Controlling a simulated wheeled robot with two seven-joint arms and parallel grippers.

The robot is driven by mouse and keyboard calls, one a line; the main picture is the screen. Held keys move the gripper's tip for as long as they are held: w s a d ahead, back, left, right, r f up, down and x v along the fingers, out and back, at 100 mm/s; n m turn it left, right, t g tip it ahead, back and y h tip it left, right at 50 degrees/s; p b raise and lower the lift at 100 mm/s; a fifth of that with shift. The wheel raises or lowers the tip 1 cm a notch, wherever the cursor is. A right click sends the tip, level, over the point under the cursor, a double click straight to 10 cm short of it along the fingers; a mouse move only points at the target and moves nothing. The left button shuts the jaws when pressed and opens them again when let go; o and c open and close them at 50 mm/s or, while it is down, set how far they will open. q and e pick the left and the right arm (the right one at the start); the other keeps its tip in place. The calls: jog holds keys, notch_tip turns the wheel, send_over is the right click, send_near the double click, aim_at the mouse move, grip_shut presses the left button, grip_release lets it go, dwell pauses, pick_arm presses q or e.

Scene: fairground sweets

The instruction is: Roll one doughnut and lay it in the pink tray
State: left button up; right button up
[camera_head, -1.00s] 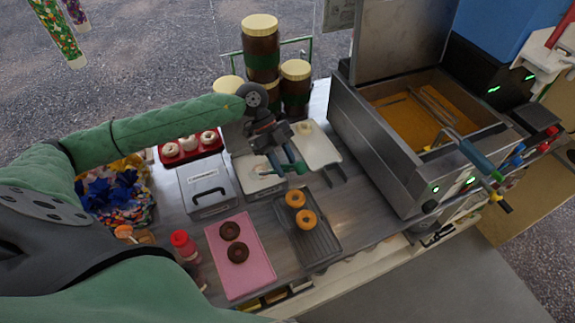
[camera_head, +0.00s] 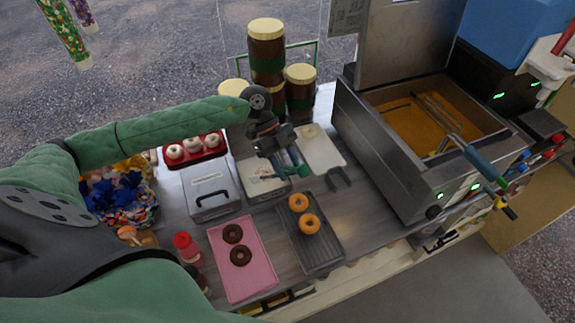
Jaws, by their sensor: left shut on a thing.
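The pink tray (camera_head: 262,281) lies at the front of the counter with two dark chocolate doughnuts, one (camera_head: 233,234) behind the other (camera_head: 240,256). Two plain golden doughnuts, one (camera_head: 298,202) behind the other (camera_head: 309,224), lie on a dark grooved rack (camera_head: 321,257) to its right. My left gripper (camera_head: 291,168) points down over the right side of a shallow pale box (camera_head: 262,187) behind the pink tray. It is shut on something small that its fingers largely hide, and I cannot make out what. My right gripper is out of view.
A lidded metal box (camera_head: 211,197) stands left of the pale box. A red tray (camera_head: 194,152) of pale doughnuts is behind it. A white tray (camera_head: 320,153) lies to the right, beside the big fryer (camera_head: 418,190). Tall jars (camera_head: 266,52) stand behind. A red-capped bottle (camera_head: 186,248) stands left of the pink tray.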

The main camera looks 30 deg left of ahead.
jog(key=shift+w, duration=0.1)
